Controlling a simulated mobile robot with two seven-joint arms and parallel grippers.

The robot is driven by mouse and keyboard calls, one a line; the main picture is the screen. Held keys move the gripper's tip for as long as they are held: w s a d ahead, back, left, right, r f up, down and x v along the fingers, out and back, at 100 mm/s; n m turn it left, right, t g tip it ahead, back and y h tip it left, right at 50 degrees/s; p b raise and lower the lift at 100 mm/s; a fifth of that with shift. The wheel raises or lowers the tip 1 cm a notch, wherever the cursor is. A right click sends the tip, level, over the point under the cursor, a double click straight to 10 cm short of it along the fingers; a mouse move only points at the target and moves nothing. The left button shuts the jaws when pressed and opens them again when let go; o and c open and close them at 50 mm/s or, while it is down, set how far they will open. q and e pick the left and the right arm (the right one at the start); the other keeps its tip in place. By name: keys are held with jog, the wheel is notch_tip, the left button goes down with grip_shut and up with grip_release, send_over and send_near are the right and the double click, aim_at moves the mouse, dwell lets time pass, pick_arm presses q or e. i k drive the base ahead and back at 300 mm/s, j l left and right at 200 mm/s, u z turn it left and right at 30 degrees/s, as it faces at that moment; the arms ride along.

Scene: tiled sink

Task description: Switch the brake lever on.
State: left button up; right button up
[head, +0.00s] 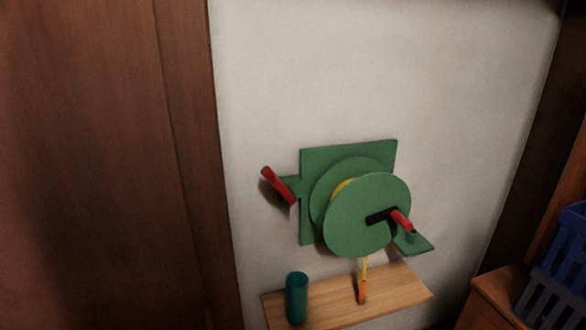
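A green winch-like device (368,228) is fixed to the pale wall, with a square back plate (347,147) and a round drum. A red lever (279,185) sits on a green bracket at the plate's left side and slants from upper left to lower right. A second red handle (401,219) sits on a black arm (379,216) at the front of the drum. I cannot tell for sure which red part is the brake lever. A yellow line (364,268) hangs below the drum with an orange piece (362,291) at its lower end. Neither of my grippers is in view.
A wooden shelf (400,297) lies below the device. A teal cylinder (297,298) stands on its left part. Brown wood panelling (110,160) is on the left. A wooden cabinet (498,302) and blue crates (567,242) are at the right. The wall above is bare.

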aim_at(266, 171)
jog(key=i+l+u, duration=0.25)
jog(key=i+l, duration=0.2)
jog(key=l, duration=0.15)
jog(key=i+l+u, duration=0.3)
jog(key=l, duration=0.35)
jog(key=i+l+u, duration=0.1)
jog(key=i+l, duration=0.2)
jog(key=i+l+u, duration=0.15)
jog(key=l, duration=0.3)
